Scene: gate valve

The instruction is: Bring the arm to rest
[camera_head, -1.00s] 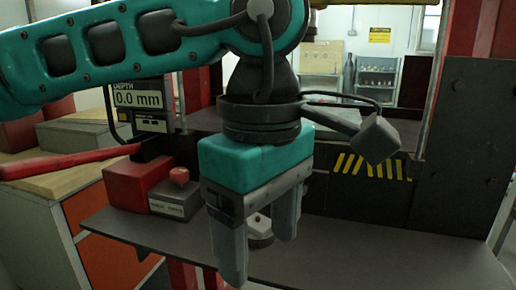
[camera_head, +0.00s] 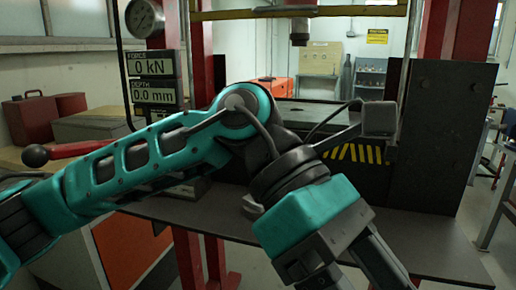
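My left arm (camera_head: 145,155) comes in from the left, lower than the press frame's top, and bends down to the right. Its teal and grey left gripper (camera_head: 354,272) hangs tilted at the lower middle, over the grey bench (camera_head: 425,240). The two fingers are apart with a gap between them, so it is open. I see nothing between the fingers; their tips run off the bottom edge. My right gripper is not in view.
A press stands ahead with red posts (camera_head: 201,45), a hanging ram (camera_head: 299,32) and a dark plate (camera_head: 440,135) at right. Displays (camera_head: 155,78) read 0 kN and 0.0 mm. A red lever with a dark knob (camera_head: 36,156) is left, near my arm.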

